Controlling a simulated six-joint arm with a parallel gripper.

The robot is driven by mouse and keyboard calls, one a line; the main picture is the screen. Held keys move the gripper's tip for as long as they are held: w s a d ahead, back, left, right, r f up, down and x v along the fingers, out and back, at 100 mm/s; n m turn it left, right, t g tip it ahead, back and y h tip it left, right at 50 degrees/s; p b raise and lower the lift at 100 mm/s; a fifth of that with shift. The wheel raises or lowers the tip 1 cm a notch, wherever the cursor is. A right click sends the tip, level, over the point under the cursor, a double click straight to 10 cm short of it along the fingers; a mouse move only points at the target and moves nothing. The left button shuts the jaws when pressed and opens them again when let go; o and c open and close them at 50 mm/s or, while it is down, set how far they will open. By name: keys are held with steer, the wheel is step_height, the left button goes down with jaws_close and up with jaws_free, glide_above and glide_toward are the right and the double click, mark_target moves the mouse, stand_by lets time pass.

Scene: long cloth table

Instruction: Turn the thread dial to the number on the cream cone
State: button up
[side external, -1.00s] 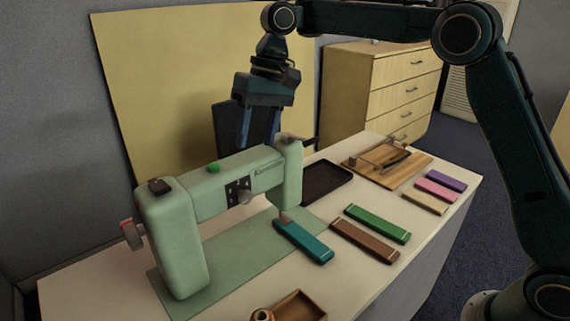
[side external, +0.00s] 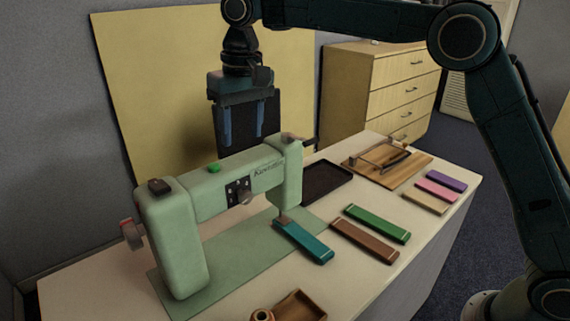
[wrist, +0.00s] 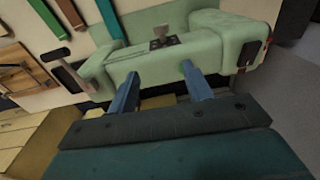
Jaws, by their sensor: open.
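The mint green sewing machine (side external: 215,193) stands on a green mat. Its grey thread dial (side external: 245,196) sits on a dark marked plate (side external: 238,188) on the front of the arm. The wrist view also shows the dial (wrist: 162,32), foreshortened. The dial's setting is too small to read. I cannot make out a cream cone or its number in either view. My gripper (side external: 244,138) is open and empty, fingers pointing down, above and behind the machine's arm. In the wrist view, its two blue fingers (wrist: 160,72) are apart, with the machine beyond them.
A green button (side external: 213,167) and a dark block (side external: 160,186) sit on top of the machine. Teal (side external: 303,241), brown (side external: 364,240) and green (side external: 377,223) bars lie in front. A black tray (side external: 326,181) and wooden board (side external: 387,165) lie to the right.

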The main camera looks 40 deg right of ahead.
mark_target(245, 191)
steer(key=shift+s+a+r+g+h, duration=0.3)
steer(key=shift+s+a+r, duration=0.2)
steer(key=shift+s+a, duration=0.3)
steer(key=shift+f, duration=0.1)
steer(key=shift+f, duration=6.8)
steer(key=shift+c, duration=0.2)
steer(key=shift+d, duration=0.1)
steer(key=c, duration=0.9)
